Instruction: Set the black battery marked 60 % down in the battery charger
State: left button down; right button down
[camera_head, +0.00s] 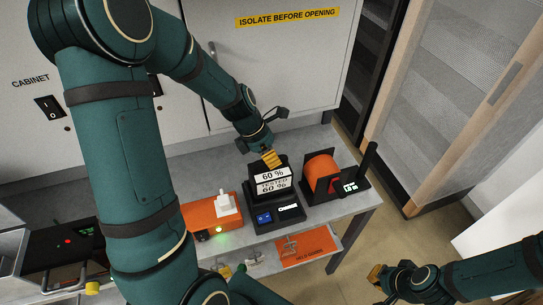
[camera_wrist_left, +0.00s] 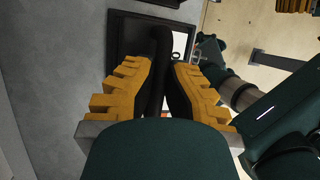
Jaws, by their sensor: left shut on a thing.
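The black battery marked 60 % (camera_head: 272,179) is upright, its white labels facing the camera. My left gripper (camera_head: 271,158) is at its top, yellow fingers shut on it. In the left wrist view the gripper (camera_wrist_left: 160,72) has its fingers on both sides of a black part of the battery (camera_wrist_left: 161,50). The black battery charger (camera_head: 277,226), with a small blue screen and a white label, is directly below the battery. I cannot tell whether the battery's base touches the charger's floor. My right gripper (camera_head: 377,275) is at the lower right, away from the bench; its jaw opening is unclear.
An orange box (camera_head: 209,219) with a white plug and green light stands left of the charger. An orange spool in a black holder (camera_head: 338,190) stands close on the right. The grey bench (camera_head: 343,213) ends just beyond it. A cabinet (camera_head: 285,70) rises behind.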

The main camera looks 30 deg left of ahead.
pick_arm(q)
jog(key=shift+r+p, duration=0.15)
jog(key=shift+p, duration=0.75)
dwell(1.8)
jog(key=shift+f+b, duration=1.3)
jog(key=shift+f, duration=0.75)
dwell(0.5)
jog(key=c, duration=1.1)
grip_release()
jog(key=shift+o, duration=0.2)
jog(key=shift+s+f, duration=0.1)
jog(key=v, duration=1.2)
